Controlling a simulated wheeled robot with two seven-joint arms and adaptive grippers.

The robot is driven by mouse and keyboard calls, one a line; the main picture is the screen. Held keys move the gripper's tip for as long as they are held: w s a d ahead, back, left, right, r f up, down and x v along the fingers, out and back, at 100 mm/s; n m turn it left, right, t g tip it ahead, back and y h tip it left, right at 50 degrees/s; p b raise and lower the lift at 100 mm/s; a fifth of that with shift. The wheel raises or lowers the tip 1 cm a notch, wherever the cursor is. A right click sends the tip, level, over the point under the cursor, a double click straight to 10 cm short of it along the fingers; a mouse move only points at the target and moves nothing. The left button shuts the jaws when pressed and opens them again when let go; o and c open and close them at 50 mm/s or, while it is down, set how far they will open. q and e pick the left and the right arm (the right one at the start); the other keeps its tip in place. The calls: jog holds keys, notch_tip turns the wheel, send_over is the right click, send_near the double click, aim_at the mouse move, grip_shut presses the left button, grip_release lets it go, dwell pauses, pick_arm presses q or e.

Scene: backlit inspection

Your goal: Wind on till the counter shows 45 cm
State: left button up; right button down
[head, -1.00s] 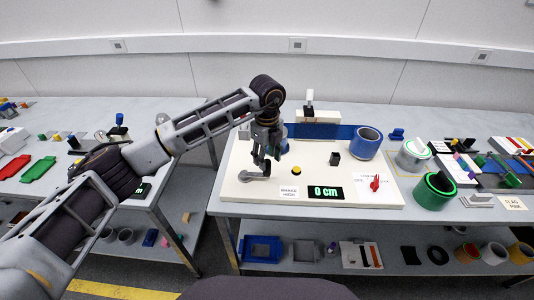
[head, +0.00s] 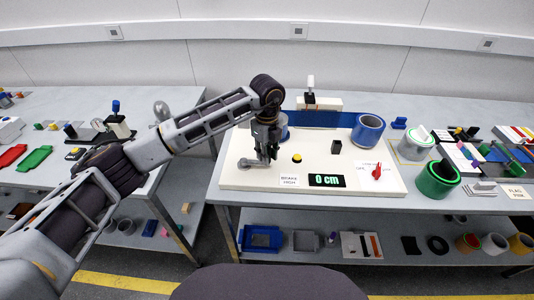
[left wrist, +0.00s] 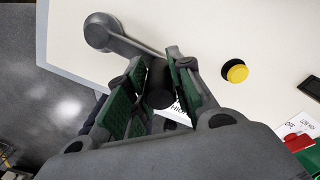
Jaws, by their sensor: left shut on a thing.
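The counter (head: 327,180) on the front of the white board (head: 225,172) reads 0 cm in green. A grey crank (head: 249,163) lies at the board's left; its round hub (left wrist: 101,31) and arm also show in the left wrist view. My left gripper (head: 267,156) is over the crank's free end. In the left wrist view its green-padded fingers (left wrist: 157,90) are shut on the dark crank knob (left wrist: 159,84), which they partly hide. A yellow button (head: 297,158) sits right of the gripper. A red switch (head: 377,172) stands at the board's right. My right gripper is out of view.
A blue strip (head: 340,118) runs along the board's back beside a blue roll (head: 367,131). A small black block (head: 336,147) stands mid-board. A green-and-black roll (head: 437,180) stands on the table to the right. Another table with parts is at the left, past a gap.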

pick_arm(q)
jog(key=shift+s, duration=0.15)
jog(key=shift+s+a, duration=0.25)
jog(key=shift+s, duration=0.5)
jog(key=shift+s+a, duration=0.2)
jog(key=shift+s, duration=0.55)
jog(key=shift+s+a+p, duration=0.35)
jog(key=shift+s+a, duration=0.7)
jog(key=shift+s, duration=0.2)
jog(key=shift+a, duration=0.1)
jog(key=shift+s+a+r, duration=0.1)
jog(key=shift+s+a, duration=0.3)
jog(key=shift+a, duration=0.3)
jog(key=shift+s+a, duration=0.35)
jog(key=shift+a, duration=0.3)
